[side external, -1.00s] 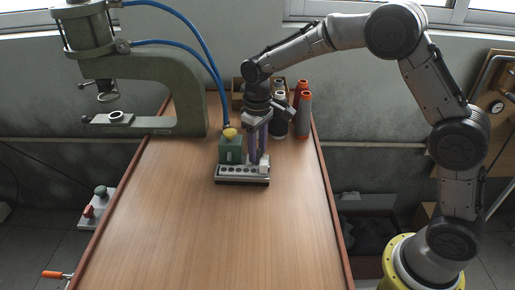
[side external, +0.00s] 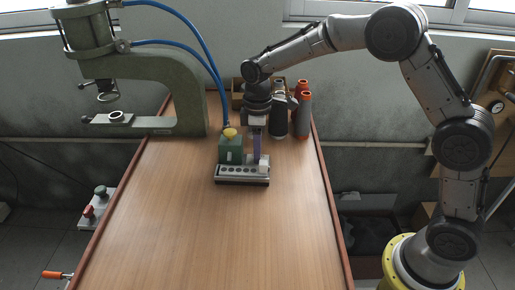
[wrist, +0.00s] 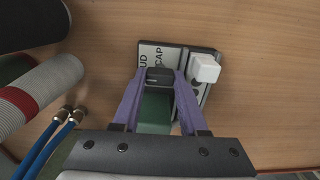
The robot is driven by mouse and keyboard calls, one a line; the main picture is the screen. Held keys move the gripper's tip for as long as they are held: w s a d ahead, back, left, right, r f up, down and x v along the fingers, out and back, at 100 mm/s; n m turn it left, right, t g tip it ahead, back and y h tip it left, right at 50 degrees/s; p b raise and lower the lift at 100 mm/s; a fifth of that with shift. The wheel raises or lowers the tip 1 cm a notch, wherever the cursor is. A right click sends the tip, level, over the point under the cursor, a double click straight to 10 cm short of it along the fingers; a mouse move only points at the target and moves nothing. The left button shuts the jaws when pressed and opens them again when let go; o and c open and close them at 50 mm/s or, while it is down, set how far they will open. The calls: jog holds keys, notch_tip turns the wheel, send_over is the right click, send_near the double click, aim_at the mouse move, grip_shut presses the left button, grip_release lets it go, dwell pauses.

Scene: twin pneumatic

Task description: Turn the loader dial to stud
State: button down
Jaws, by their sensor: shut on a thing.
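The loader (side external: 243,181) is a low, dark-edged unit on the table with a pale top panel. In the wrist view its panel (wrist: 150,52) shows part of a word ending in "UD" at left and "CAP" beside it. The black dial (wrist: 160,76) sits between the tips of my gripper (wrist: 160,82). My gripper (side external: 257,163) points down, its purple fingers shut on the dial. The dial's lower part is hidden, and I cannot tell which label it points to. A white block (wrist: 204,69) stands on the loader just right of the fingers.
A green box with a yellow top (side external: 230,148) stands at the loader's back left. Thread spools (side external: 303,118) stand behind at right. A green press (side external: 165,80) with blue hoses is at back left. The table's front (side external: 210,240) is clear.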

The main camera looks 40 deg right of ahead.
jog(key=shift+r, duration=0.1)
jog(key=c, duration=0.7)
grip_release()
notch_tip(320, 180, up, 14)
jog(key=shift+f, duration=0.1)
